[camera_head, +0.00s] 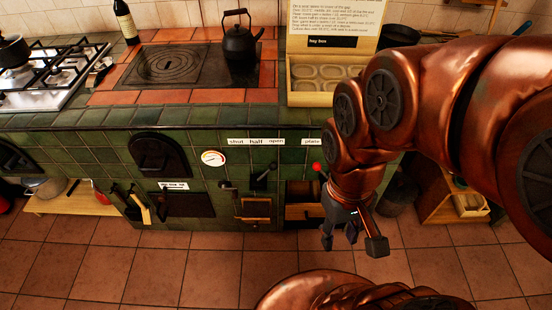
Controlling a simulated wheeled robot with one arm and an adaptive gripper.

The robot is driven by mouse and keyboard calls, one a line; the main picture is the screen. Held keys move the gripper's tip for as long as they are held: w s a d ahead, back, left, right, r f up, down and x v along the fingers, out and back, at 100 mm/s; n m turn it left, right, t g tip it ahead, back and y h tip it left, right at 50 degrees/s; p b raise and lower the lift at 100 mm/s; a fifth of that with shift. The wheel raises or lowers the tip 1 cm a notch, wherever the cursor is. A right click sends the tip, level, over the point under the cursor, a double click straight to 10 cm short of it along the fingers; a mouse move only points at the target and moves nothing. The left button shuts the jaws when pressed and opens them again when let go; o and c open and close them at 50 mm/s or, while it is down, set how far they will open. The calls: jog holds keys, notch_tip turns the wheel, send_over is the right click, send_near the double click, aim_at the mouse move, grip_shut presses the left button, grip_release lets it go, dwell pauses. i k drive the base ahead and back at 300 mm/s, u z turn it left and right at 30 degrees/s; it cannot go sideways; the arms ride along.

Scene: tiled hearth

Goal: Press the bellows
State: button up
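My gripper (352,242) hangs in front of the green tiled stove (105,145), to the right of its middle. Its fingers point down and are spread apart, with nothing seen between them. A small tan wooden piece with dark parts (253,208) is low on the stove front, left of my gripper and apart from it; it may be the bellows, but I cannot tell for sure. A tan-handled tool (140,208) hangs farther left on the front. My copper arm hides part of the stove's right side.
A red-knobbed lever (317,166) is close to my arm. A dark lever (262,173) sits under the shut, half, open labels, near a round gauge (213,158). A black kettle (240,42) stands on the hob. The tiled floor (150,270) in front is clear.

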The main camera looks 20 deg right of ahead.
aim_at(256, 213)
jog(key=z, duration=1)
jog(key=k, duration=0.65)
jog(key=u, duration=0.75)
jog(key=i, duration=0.35)
jog(key=u, duration=1.1)
